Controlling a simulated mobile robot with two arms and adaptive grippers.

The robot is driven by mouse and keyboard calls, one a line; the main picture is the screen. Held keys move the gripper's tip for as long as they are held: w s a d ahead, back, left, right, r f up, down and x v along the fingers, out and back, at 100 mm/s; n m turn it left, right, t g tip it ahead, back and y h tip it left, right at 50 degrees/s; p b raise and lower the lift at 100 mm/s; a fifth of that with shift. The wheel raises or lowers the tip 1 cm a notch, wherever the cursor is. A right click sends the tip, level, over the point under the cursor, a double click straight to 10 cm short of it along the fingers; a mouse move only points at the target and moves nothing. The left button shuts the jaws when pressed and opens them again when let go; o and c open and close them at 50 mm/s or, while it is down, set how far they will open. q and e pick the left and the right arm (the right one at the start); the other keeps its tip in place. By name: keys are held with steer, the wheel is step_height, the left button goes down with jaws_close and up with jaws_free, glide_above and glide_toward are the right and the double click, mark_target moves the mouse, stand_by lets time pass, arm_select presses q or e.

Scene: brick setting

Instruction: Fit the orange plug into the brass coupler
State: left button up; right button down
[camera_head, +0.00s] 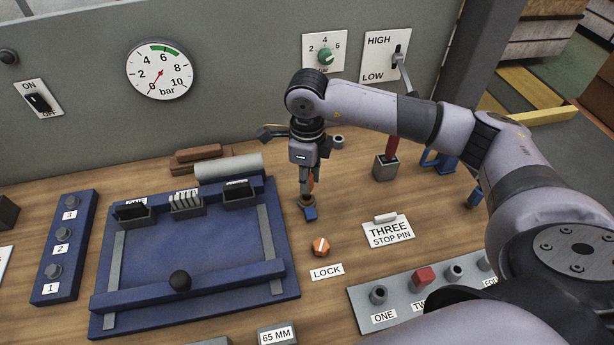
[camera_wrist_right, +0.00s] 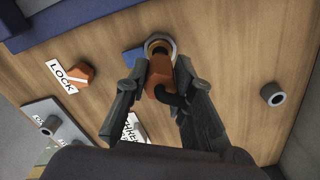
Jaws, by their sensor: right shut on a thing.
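My right gripper (camera_head: 307,188) is shut on the orange plug (camera_head: 311,185), low over the table right of the blue fixture. In the right wrist view, the fingers (camera_wrist_right: 161,72) grip both sides of the orange plug (camera_wrist_right: 158,80), which has a dark cable or strap. The brass coupler (camera_wrist_right: 160,42) is a ring on a blue base (camera_wrist_right: 133,56), directly beyond the plug. The plug's front end overlaps the ring's near edge; I cannot tell whether it is inside. In the head view, the blue base (camera_head: 311,214) shows just below the fingertips. My left gripper is out of view.
An orange knob (camera_head: 321,246) with a LOCK label (camera_head: 327,272) stands in front of the coupler. The blue fixture (camera_head: 190,255) is to the left. A grey socket (camera_head: 385,168) with a red handle and the stop pin card (camera_head: 388,231) are to the right.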

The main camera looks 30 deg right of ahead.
steer(key=shift+f+b, duration=1.6)
steer(key=shift+f, duration=0.15)
steer(key=c, duration=1.3)
jaws_free()
steer(key=shift+o, duration=0.4)
steer(key=o, duration=0.3)
steer(key=shift+o, duration=0.2)
steer(key=shift+r, duration=0.2)
steer(key=shift+r+p, duration=1.55)
steer(key=shift+r, duration=1.35)
steer(key=shift+f, duration=0.1)
